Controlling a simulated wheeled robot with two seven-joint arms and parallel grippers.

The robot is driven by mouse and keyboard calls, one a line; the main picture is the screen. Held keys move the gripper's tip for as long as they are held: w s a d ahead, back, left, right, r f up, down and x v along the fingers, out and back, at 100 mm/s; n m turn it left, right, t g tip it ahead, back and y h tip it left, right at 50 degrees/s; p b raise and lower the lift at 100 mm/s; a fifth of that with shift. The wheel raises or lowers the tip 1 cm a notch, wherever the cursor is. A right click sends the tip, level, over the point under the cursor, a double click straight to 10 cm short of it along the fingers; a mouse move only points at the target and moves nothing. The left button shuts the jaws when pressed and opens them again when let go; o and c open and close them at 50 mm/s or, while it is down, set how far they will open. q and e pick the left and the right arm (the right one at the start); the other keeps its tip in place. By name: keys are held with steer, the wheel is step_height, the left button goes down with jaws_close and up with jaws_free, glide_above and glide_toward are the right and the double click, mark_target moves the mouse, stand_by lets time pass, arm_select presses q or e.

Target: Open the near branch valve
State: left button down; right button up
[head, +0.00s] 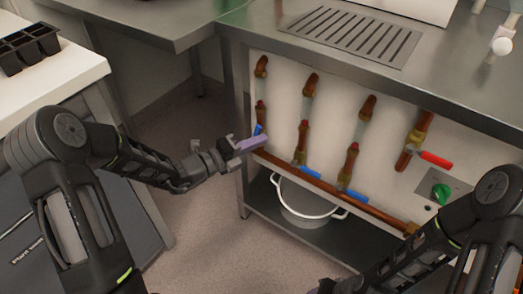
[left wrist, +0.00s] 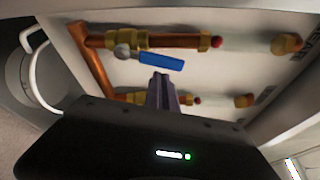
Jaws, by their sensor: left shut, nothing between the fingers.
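A copper manifold pipe (head: 330,192) runs along the white back panel under the steel bench, with several upright branches. Blue valve levers show at the left branch (head: 258,129), the middle branch (head: 304,159) and the right branch (head: 357,196). I cannot tell which one the task calls near. My left gripper (head: 252,143) is shut and empty, beside the left branch's lever. In the left wrist view its fingers (left wrist: 165,88) point at a blue lever (left wrist: 162,61), which lies slightly slanted beside its branch pipe; contact is unclear. My right gripper is out of view.
A red lever (head: 435,159) and a green knob (head: 441,192) are at the panel's right. A white pot (head: 305,200) stands on the lower shelf. The bench's left leg is close to my left gripper. The floor left of it is clear.

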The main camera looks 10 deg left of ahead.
arm_select(q)
steer(key=shift+w+a, duration=0.1)
steer(key=shift+a, duration=0.1)
steer(key=shift+r, duration=0.1)
steer(key=n+p, duration=0.1)
steer(key=p, duration=0.1)
steer(key=a+r+n+p, duration=0.1)
steer(key=p, duration=0.1)
steer(key=shift+w+a+h, duration=0.1)
steer(key=shift+w+h, duration=0.1)
steer(key=shift+h, duration=0.1)
steer(key=shift+a+n+t+p, duration=0.15)
steer(key=shift+n+t+p, duration=0.15)
steer(key=shift+n+p, duration=0.15)
steer(key=shift+f, duration=0.2)
